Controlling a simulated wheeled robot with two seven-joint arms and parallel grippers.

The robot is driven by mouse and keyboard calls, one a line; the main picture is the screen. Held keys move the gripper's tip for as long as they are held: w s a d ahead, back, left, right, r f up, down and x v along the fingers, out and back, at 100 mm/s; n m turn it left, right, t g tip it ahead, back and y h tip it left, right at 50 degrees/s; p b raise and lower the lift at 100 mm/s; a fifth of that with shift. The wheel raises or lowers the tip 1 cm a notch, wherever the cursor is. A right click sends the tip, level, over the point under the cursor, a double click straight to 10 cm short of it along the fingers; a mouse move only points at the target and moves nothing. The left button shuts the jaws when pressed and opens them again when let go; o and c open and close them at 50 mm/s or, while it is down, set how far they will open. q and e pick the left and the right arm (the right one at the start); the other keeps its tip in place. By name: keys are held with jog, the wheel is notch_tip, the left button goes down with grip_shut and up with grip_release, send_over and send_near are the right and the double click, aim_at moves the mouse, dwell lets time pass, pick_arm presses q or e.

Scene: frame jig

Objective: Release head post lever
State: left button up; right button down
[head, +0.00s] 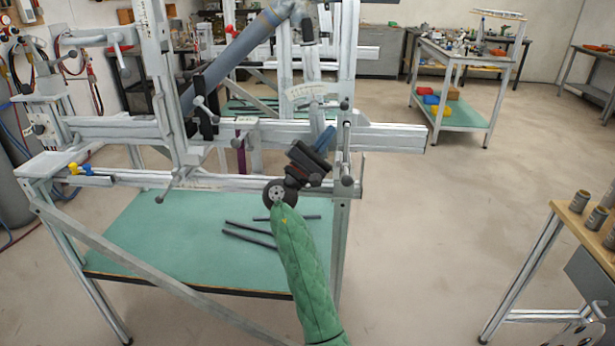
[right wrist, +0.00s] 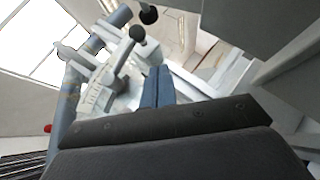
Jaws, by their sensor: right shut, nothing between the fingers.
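My right gripper (head: 326,138) is at the right end of the frame jig, its arm in a green quilted sleeve. Its blue fingers are shut together and empty; they also show in the right wrist view (right wrist: 158,87). Just right of them in the head view is a silver lever with black ball ends (head: 347,150). A post with a curved angle scale (head: 306,92) stands just above the fingers. In the right wrist view, a black-knobbed lever (right wrist: 126,52) crosses near the scale, beyond the fingertips. I cannot tell whether the fingers touch any lever. My left gripper is out of view.
The jig's horizontal rail (head: 390,138) runs right past the gripper. A blue-grey bike tube (head: 232,58) slants across the jig above. A green shelf (head: 160,235) with dark rods lies below. A wooden-topped bench (head: 575,220) stands at right; the floor between is clear.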

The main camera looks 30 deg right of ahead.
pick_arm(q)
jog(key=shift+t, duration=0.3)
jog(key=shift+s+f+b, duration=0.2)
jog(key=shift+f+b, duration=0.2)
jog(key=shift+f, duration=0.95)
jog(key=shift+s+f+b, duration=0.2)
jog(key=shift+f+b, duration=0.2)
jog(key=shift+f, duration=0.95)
pick_arm(e)
jog(key=s+a+f, duration=0.2)
jog(key=a+f, duration=0.3)
jog(key=f, duration=0.2)
jog(key=shift+s+a, duration=0.25)
jog(key=shift+s, duration=0.1)
jog(key=shift+f, duration=0.1)
